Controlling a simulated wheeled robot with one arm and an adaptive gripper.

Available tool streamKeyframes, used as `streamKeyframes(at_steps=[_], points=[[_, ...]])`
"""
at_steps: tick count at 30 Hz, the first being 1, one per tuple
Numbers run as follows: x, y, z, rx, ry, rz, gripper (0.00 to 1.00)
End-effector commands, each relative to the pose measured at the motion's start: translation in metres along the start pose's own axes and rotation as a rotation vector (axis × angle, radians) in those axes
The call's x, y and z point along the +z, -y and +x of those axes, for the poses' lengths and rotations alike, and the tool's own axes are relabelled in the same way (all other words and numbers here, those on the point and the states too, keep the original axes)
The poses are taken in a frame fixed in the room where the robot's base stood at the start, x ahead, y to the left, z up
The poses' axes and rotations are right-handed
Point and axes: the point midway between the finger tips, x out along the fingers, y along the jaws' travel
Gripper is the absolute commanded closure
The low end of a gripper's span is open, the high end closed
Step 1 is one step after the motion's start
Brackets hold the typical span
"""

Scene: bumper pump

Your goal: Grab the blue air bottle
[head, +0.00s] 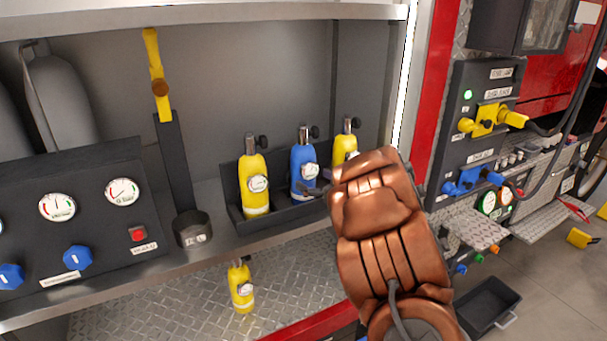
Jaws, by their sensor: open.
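The blue air bottle (302,172) stands upright in a dark rack (230,188) on the shelf, between two yellow bottles. My copper-coloured arm covers the space to the right of the bottle and part of the right yellow bottle.
One yellow bottle (253,180) is left of the blue one; another yellow bottle (345,145) is on its right. A smaller yellow bottle (241,287) is on the lower tread plate. A gauge panel (100,225) stands left. A valve panel (468,140) is right, and a dark bin (487,308) below.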

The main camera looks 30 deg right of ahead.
Motion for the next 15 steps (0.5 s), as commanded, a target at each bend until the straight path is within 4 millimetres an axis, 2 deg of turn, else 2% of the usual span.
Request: streamKeyframes(at_steps=[9,15], points=[[-0.004,-0.002,0.038,-0.002,0.001,0.001,0.0],[-0.003,-0.002,0.043,0.0,0.001,-0.001,0.0]])
